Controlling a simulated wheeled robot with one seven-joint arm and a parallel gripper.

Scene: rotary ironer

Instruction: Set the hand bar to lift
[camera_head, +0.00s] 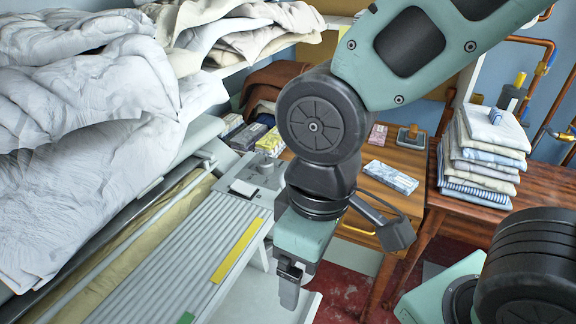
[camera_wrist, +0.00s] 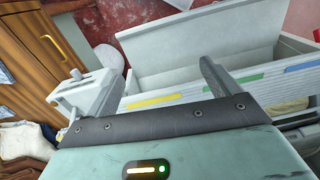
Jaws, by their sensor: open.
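The rotary ironer (camera_head: 160,285) lies at the lower left of the head view, with a ribbed pale top and a cloth-covered roll (camera_head: 150,228). A long pale bar (camera_head: 120,250) runs along the roll; I cannot tell for sure that it is the hand bar, or its setting. My gripper (camera_head: 289,296) points down, apart from the bar and to the right of the ironer's yellow-marked edge. In the wrist view my gripper (camera_wrist: 163,72) is open and empty, its two fingers apart over the ironer's front with yellow, green and blue strips.
A grey control box (camera_head: 245,188) with a knob sits at the ironer's far end. White bedding (camera_head: 75,110) is heaped above the roll. A wooden table (camera_head: 365,190) and a stack of folded linen (camera_head: 484,150) stand to the right. Red floor (camera_head: 345,290) shows between.

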